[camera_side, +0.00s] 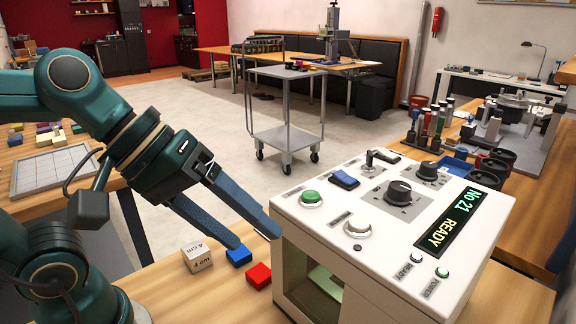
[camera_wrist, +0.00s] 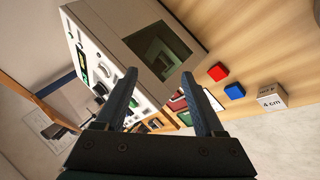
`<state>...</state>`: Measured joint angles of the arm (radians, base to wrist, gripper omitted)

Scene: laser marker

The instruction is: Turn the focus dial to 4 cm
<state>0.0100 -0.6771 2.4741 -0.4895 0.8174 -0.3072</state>
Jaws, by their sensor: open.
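The white laser marker (camera_side: 330,235) stands on the wooden table, with its controls on the sloping top. Two black dials show there: a larger one (camera_side: 398,192) on a grey plate and a smaller one (camera_side: 428,170) behind it. Their labels and settings are too small to read, so I cannot tell which is the focus dial. My gripper (camera_side: 255,238) is open and empty, left of the marker and lower than its top, apart from both dials. The wrist view also shows its two fingers (camera_wrist: 160,75) spread, with the marker's housing (camera_wrist: 112,30) beyond them.
A pale cube marked 4 cm (camera_side: 197,259), a blue block (camera_side: 238,256) and a red block (camera_side: 259,276) sit near my fingers. A green button (camera_side: 311,198), a blue switch (camera_side: 344,179) and a small lever (camera_side: 369,160) share the top. The display (camera_side: 450,219) reads "No 21 READY".

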